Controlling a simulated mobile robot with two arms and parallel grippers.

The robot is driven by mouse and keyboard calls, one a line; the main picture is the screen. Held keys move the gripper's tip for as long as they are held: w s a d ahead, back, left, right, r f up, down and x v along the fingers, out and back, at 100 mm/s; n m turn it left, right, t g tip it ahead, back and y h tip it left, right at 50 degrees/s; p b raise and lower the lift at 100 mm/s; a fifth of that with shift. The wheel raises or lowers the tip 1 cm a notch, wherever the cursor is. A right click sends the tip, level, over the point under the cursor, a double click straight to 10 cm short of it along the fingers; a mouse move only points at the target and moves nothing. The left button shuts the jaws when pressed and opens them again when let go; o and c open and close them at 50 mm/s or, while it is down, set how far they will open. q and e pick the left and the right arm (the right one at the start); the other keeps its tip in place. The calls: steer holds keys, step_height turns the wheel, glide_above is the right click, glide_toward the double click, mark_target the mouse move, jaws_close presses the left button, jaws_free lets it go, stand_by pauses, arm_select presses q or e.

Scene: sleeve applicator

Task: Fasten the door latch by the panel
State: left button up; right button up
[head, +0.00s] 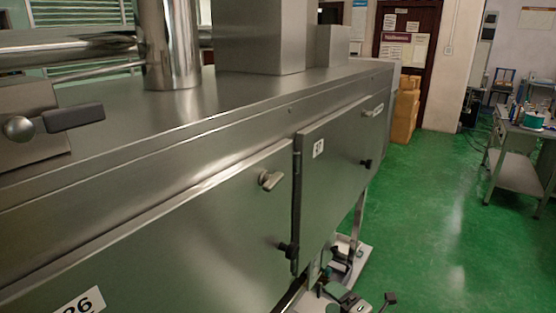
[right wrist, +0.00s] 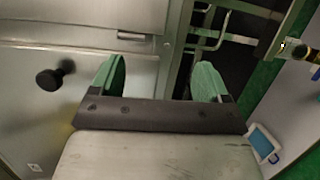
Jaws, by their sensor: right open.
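The steel machine has two front doors in the head view. The nearer door (head: 190,235) has a silver turn latch (head: 270,180) near its upper right corner and a black knob (head: 288,250) below it. The farther door (head: 335,165) has a silver latch (head: 373,110) and a black knob (head: 366,163). My right gripper (head: 345,297) is low at the bottom of the head view, below the doors. In the right wrist view my right gripper (right wrist: 160,80) has its green fingers apart with nothing between them. A black knob (right wrist: 50,78) and a metal handle (right wrist: 135,36) show beyond it. My left gripper is not in view.
A box with a round knob and dark lever (head: 73,117) sits at the machine's upper left. A steel pipe (head: 170,45) rises from the top. Cardboard boxes (head: 403,110) and a worktable (head: 522,135) stand beyond. The green floor (head: 430,220) at right is clear.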

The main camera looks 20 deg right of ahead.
steer(key=s+a+r+n+g+y+p, duration=0.1)
steer(key=a+r+n+y, duration=0.1)
steer(key=r+n, duration=0.6)
steer(key=a+r+n+y+p, duration=0.2)
steer(key=r+n+y, duration=0.1)
steer(key=r, duration=1)
steer(key=n+g+p, duration=0.1)
steer(key=n+p, duration=0.2)
steer(key=n, duration=0.9)
glide_toward(277, 180)
steer(key=p+x, duration=0.4)
steer(key=x, duration=0.4)
steer(key=shift+w+a+r, duration=0.1)
steer(key=shift+w+a, duration=0.1)
steer(key=shift+w, duration=0.15)
arm_select(q)
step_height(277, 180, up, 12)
steer(key=shift+p, duration=0.3)
arm_select(e)
steer(key=shift+w+a, duration=0.35)
steer(key=shift+w, duration=0.05)
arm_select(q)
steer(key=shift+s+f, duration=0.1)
